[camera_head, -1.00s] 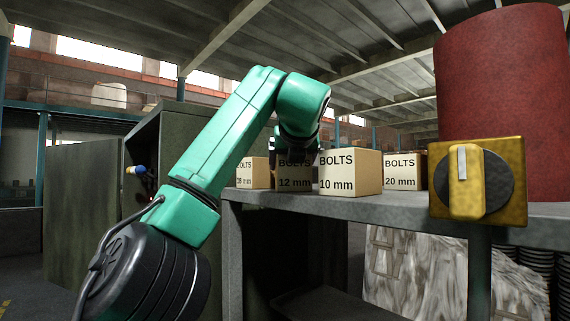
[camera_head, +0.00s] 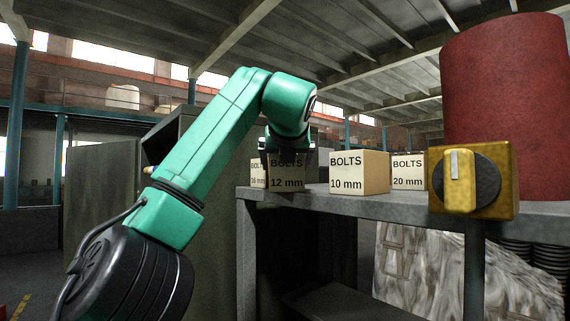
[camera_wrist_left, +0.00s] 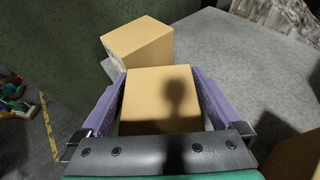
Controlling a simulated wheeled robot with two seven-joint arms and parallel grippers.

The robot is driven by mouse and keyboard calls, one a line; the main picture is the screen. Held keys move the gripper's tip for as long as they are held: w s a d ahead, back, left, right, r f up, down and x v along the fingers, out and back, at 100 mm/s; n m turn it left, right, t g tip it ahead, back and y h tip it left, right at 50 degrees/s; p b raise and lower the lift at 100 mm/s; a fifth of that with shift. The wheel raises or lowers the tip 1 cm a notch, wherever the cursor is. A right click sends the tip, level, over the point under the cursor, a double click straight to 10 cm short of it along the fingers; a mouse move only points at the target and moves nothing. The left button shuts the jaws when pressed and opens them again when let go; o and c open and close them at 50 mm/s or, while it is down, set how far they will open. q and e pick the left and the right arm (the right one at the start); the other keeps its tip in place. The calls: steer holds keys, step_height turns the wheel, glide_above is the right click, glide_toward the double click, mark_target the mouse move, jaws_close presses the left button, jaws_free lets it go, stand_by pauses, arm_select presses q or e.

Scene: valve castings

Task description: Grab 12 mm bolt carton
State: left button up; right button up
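The 12 mm bolt carton (camera_head: 286,178), a tan box with a pale label reading BOLTS 12 mm, is at the front edge of the grey shelf. My left gripper (camera_head: 287,155) reaches down over it from above. In the left wrist view the carton (camera_wrist_left: 162,95) fills the space between the two purple fingers (camera_wrist_left: 162,100), which lie along its sides, shut on it. I cannot tell whether its base still touches the shelf. My right gripper is not in view.
The 16 mm carton (camera_head: 258,174) stands behind on the left, the 10 mm carton (camera_head: 360,173) and 20 mm carton (camera_head: 408,171) on the right. A yellow switch box (camera_head: 490,190) sits at the shelf (camera_head: 400,204) front, before a red drum (camera_head: 505,90).

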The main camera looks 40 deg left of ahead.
arm_select(q)
steer(key=shift+s, duration=0.1)
steer(key=shift+s+d+r, duration=0.15)
steer(key=shift+s+d, duration=0.1)
steer(key=b+v, duration=0.2)
steer(key=v, duration=1.1)
steer(key=shift+s+d, duration=0.2)
steer(key=shift+s, duration=0.1)
steer(key=shift+w+r, duration=0.1)
steer(key=shift+r, duration=0.05)
